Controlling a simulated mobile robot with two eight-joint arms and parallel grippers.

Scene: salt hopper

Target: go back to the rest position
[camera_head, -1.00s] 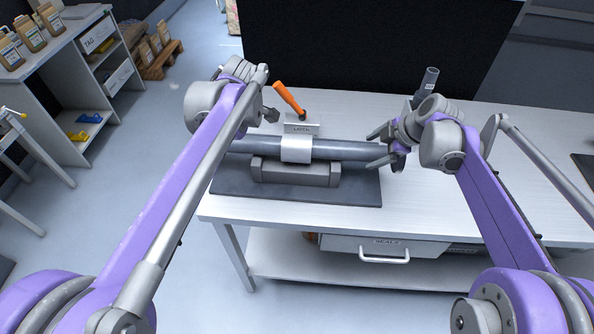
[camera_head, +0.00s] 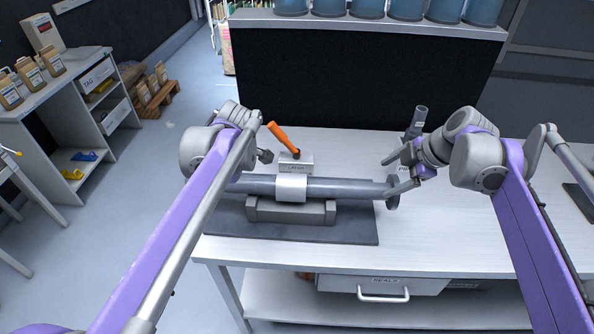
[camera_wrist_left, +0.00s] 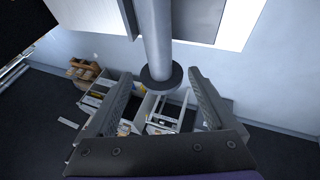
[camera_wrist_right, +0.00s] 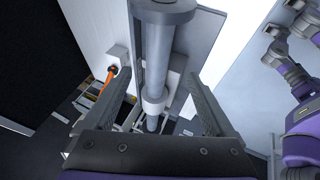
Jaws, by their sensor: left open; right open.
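A grey tube (camera_head: 345,188) lies level in a dark cradle (camera_head: 290,211), under a light clamp labelled LATCH (camera_head: 291,187) with an orange handle (camera_head: 278,134). My right gripper (camera_head: 392,174) is open and empty by the tube's flanged right end. In the right wrist view, the tube (camera_wrist_right: 157,60) runs ahead between the spread fingers (camera_wrist_right: 160,80). My left gripper is mostly hidden behind its wrist in the head view. In the left wrist view it is open (camera_wrist_left: 163,85), with the tube's flanged end (camera_wrist_left: 161,78) seen between the fingers, apparently not gripped.
The cradle stands on a dark mat (camera_head: 225,224) on a white table (camera_head: 450,225) with a drawer (camera_head: 383,287) below. A small grey cylinder (camera_head: 418,118) stands behind my right gripper. Blue containers (camera_head: 367,8) line the back shelf. A side bench (camera_head: 50,95) holds bags at left.

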